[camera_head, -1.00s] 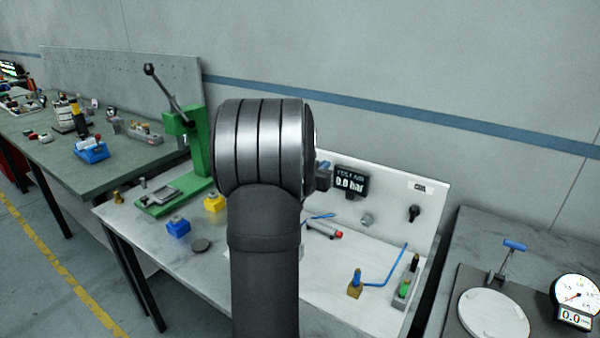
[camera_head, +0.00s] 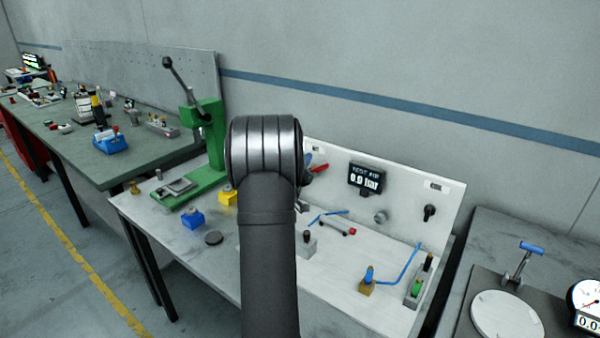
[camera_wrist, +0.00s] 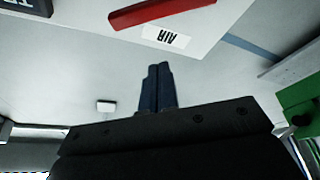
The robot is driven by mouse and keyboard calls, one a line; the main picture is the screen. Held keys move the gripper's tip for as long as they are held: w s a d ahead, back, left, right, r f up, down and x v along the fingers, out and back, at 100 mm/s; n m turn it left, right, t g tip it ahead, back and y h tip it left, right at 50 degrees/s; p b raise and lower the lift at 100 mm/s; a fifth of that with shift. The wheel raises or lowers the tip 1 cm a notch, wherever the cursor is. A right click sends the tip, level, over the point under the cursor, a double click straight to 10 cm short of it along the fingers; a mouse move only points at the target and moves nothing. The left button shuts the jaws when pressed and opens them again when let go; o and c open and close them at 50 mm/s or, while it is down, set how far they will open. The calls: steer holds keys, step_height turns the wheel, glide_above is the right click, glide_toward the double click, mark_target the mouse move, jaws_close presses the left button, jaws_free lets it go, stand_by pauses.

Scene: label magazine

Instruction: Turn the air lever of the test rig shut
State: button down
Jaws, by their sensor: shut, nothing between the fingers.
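The red air lever (camera_head: 320,168) shows on the upright white panel just right of my arm's wrist in the head view. It also shows in the wrist view as a red bar (camera_wrist: 178,11) at the top edge, slanting slightly, partly cut off. The white AIR label (camera_wrist: 167,38) lies just below it there, upside down. My gripper (camera_wrist: 158,68) is shut and empty, its dark blue fingertips together below the label in the picture. A gap shows between fingertips and lever, though its depth is hard to tell. In the head view my arm hides most of the gripper.
The panel's display (camera_head: 367,179) appears to read 0.0 bar. A black knob (camera_head: 429,211) sits further right. A green lever press (camera_head: 207,140) stands left of my arm. Blue (camera_head: 193,218) and yellow (camera_head: 228,197) blocks lie on the white bench. A blue hose (camera_head: 404,268) runs at the right.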

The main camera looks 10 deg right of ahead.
mark_target(320, 167)
steer(key=shift+d+f, duration=1.3)
steer(key=shift+d, duration=0.15)
steer(key=shift+s+d+f+m+h, duration=0.1)
steer(key=shift+f+m+h, duration=0.1)
steer(key=shift+m, duration=0.25)
steer(key=shift+d+f+m+h, duration=0.1)
steer(key=shift+m+h, duration=0.1)
steer(key=shift+m, duration=0.25)
steer(key=shift+s+d+f+m+g+h, duration=0.15)
steer(key=shift+f+m+h, duration=0.1)
steer(key=shift+m, duration=0.35)
steer(key=shift+s+f+m+g+h, duration=0.15)
steer(key=shift+m+h, duration=0.1)
steer(key=shift+m, duration=0.35)
steer(key=m, duration=0.1)
steer(key=f+m+h, duration=0.1)
steer(key=m+g, duration=0.1)
steer(key=m, duration=0.1)
steer(key=shift+s+d+f+h, duration=0.25)
steer(key=shift+d+f+h, duration=0.05)
steer(key=shift+d+f, duration=0.1)
steer(key=shift+f, duration=0.1)
